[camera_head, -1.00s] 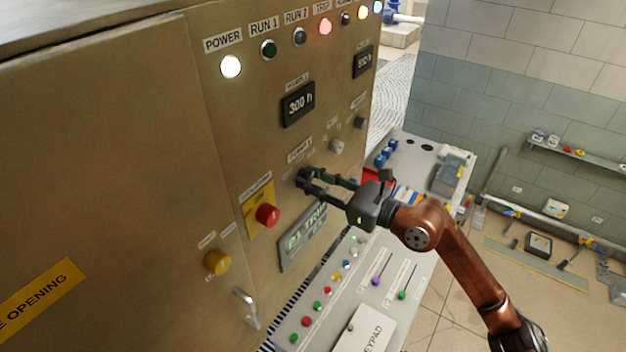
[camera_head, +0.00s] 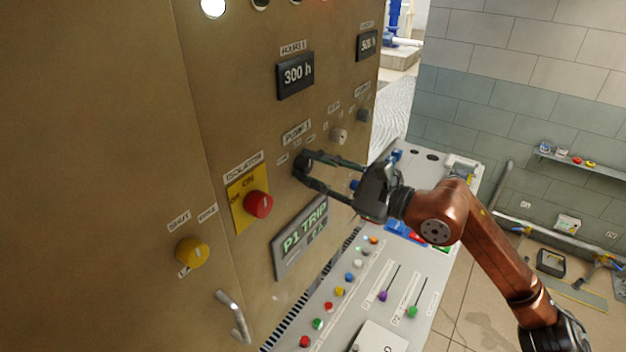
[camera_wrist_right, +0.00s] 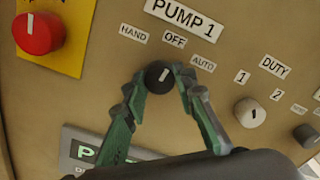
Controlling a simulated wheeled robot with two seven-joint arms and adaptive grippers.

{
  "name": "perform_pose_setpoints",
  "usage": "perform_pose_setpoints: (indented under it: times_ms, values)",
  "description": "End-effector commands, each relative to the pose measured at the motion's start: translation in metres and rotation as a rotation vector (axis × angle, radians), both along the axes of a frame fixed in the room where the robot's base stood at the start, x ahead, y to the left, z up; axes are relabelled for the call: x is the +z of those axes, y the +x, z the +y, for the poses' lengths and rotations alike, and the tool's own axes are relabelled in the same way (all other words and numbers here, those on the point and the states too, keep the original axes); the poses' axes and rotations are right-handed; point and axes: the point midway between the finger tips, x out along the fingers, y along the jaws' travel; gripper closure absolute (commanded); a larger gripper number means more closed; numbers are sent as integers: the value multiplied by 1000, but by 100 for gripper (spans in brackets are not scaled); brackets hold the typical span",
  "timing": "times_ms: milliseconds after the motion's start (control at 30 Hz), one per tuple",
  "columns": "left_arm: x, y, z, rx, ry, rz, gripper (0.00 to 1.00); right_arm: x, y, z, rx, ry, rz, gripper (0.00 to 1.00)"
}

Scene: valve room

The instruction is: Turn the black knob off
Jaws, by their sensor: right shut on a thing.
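The black knob (camera_wrist_right: 157,78) sits on the tan cabinet front under the PUMP 1 label, with HAND, OFF and AUTO marks around it. Its white line leans up and to the right in the right wrist view; I cannot tell exactly which mark it meets. My right gripper (camera_wrist_right: 161,88) has a finger on each side of the knob and is shut on it. In the head view the right gripper (camera_head: 306,173) reaches the panel from the right, and its fingers partly hide the knob. My left gripper is not in view.
A red ISOLATOR knob (camera_head: 258,204) on a yellow plate is left of the black knob. A grey DUTY knob (camera_head: 339,136) is to the right. The P1 TRIP display (camera_head: 301,238) is below. A desk with buttons and levers (camera_head: 384,296) stands under my right arm.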

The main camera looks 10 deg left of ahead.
Motion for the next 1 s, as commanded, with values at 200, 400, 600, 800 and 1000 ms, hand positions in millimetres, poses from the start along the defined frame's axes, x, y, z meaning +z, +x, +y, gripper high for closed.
perform_pose_setpoints:
  times_ms: [200,400,600,800,1000]
  values:
    - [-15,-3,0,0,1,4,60,-3,0,0,0,-34,-75,99]
    - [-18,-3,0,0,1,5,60,-2,0,0,0,-46,-102,99]
    - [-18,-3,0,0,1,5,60,-1,0,0,0,-48,-106,99]
    - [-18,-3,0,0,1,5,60,-1,0,0,1,-47,-105,73]
    - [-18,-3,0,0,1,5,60,-1,0,0,0,-46,-105,60]
